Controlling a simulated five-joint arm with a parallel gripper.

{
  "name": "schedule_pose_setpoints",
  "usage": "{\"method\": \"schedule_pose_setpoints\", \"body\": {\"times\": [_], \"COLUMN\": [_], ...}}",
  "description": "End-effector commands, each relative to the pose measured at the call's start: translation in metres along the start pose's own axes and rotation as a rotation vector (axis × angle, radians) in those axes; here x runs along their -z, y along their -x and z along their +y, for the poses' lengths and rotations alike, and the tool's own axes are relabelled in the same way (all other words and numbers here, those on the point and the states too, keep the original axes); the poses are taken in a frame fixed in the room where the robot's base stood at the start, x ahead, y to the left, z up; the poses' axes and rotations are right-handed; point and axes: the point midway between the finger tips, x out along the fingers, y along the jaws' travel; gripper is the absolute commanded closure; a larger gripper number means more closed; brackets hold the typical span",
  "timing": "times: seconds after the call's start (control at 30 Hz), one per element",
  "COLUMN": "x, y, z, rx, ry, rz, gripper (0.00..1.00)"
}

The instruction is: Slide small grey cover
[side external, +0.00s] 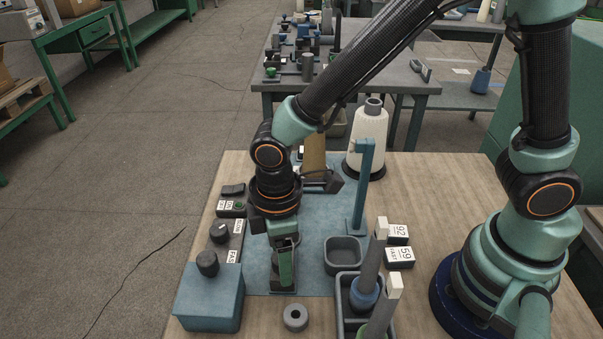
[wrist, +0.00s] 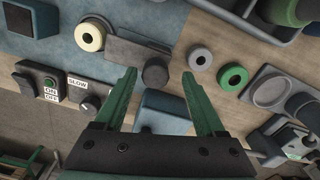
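My gripper (wrist: 159,73) is open in the wrist view, its two green fingers apart with nothing held between them. A small dark grey block (wrist: 133,52), likely the cover, lies ahead of the fingers on the blue plate. A short round grey piece (wrist: 155,74) stands at its right end, between the fingertips in the picture; I cannot tell whether they touch it. In the side external view my gripper (side external: 283,262) points down over the front of the blue plate (side external: 312,279) and largely hides the block.
A blue box (side external: 208,303) with a dark knob (side external: 207,263) stands left of my gripper. A grey ring (side external: 295,317) lies in front. A grey tray (side external: 345,251), an upright blue post (side external: 361,190) and a white cone (side external: 368,140) stand to the right and behind.

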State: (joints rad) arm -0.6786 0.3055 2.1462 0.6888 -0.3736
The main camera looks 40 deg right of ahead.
Motion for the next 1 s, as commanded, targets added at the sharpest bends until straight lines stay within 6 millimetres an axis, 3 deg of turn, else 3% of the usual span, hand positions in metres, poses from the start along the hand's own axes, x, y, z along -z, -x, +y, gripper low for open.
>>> {"method": "schedule_pose_setpoints", "body": {"times": [0.37, 0.8, 1.0], "x": [0.000, 0.001, 0.000], "y": [0.006, 0.087, 0.113], "z": [0.002, 0.001, 0.001], "rx": [-0.001, -0.002, -0.001], "ry": [-0.004, -0.002, -0.002], "rz": [0.001, 0.006, 0.003], "gripper": [0.29, 0.29, 0.29]}}
